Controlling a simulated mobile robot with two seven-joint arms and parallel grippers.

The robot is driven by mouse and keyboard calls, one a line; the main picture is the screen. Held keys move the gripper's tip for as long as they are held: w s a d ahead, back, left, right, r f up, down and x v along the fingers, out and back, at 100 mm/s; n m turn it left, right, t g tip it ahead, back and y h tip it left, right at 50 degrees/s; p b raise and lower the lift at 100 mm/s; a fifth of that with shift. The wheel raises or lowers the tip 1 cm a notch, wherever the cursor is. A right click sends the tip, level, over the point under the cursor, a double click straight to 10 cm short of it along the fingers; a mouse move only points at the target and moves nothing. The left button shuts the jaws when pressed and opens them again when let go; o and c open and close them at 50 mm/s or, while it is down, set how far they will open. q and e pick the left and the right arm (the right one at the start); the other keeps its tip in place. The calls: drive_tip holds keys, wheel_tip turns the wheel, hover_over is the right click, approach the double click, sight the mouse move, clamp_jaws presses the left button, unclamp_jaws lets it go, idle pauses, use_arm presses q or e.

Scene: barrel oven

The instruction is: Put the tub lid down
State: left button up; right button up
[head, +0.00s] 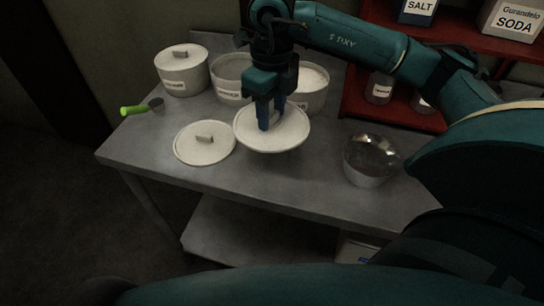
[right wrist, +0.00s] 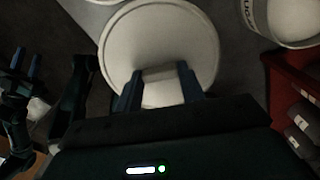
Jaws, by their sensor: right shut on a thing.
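My right gripper (head: 269,126) is shut on the handle of a round off-white tub lid (head: 290,137). The lid looks level and seems to hang a little above the steel table (head: 250,180), in front of the tubs. In the right wrist view the lid (right wrist: 160,35) fills the upper middle, its handle between the fingers (right wrist: 158,85). A second lid (head: 190,150) lies flat on the table to the left. In the right wrist view my left gripper (right wrist: 25,62) shows at the far left, its fingers apart and empty.
A lidded tub (head: 182,82), an open tub (head: 228,93) and another open tub with white contents (head: 314,97) stand at the back. A green-handled scoop (head: 135,109) lies at the left. A metal bowl (head: 366,174) stands right. A red shelf (head: 352,118) is behind it.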

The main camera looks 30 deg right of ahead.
drive_tip(key=shift+f+m, duration=0.2)
drive_tip(key=shift+m, duration=0.1)
hover_over(272, 157)
wheel_tip(272, 157, down, 5)
drive_tip(key=shift+f, duration=0.15)
wheel_tip(272, 157, down, 4)
drive_tip(key=shift+f, duration=0.15)
drive_tip(key=shift+f, duration=0.2)
drive_tip(key=o, duration=1)
drive_tip(key=shift+c, duration=0.2)
drive_tip(key=shift+r, duration=0.1)
